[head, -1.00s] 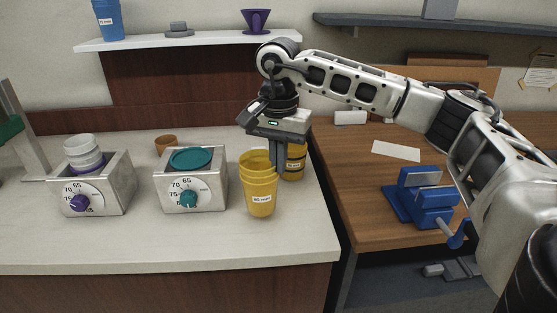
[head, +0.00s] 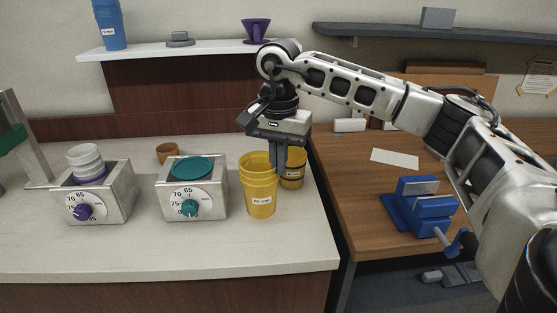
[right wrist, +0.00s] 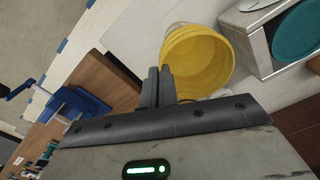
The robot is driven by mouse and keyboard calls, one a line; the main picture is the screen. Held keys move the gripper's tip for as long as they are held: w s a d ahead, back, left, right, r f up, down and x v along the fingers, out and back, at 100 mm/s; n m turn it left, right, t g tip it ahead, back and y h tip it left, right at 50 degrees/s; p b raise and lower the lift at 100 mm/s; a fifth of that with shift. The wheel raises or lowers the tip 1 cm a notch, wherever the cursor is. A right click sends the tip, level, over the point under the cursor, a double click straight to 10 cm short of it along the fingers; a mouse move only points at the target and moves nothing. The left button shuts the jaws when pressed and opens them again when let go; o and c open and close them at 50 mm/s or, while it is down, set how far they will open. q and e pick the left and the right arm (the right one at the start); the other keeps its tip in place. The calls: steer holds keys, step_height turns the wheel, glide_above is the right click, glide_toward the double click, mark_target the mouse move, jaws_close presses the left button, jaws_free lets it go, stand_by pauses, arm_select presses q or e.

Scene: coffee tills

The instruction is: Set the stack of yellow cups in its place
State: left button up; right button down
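The stack of yellow cups (head: 258,190) is near the right end of the pale counter, upright, with a white label on its front. Its open mouth shows in the right wrist view (right wrist: 200,60). My right gripper (head: 276,172) is shut on the right side of its rim; the fingers show close together in the right wrist view (right wrist: 160,88). The stack appears slightly above the counter. A second yellow cup or stack (head: 293,166), labelled and with a dark band low down, stands just behind to the right, partly hidden by my fingers. My left gripper is not in view.
Left of the stack stand a metal box with a teal disc and dial (head: 192,167) and another with white cups (head: 85,158). A brown cup (head: 167,153) is behind. A blue vise (head: 420,205) sits on the wooden bench to the right. The counter's front is clear.

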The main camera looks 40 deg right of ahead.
steer(key=shift+r, duration=0.1)
step_height(320, 180, up, 6)
steer(key=p, duration=0.4)
steer(key=shift+r, duration=0.2)
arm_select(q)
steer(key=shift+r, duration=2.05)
arm_select(e)
steer(key=shift+r, duration=1)
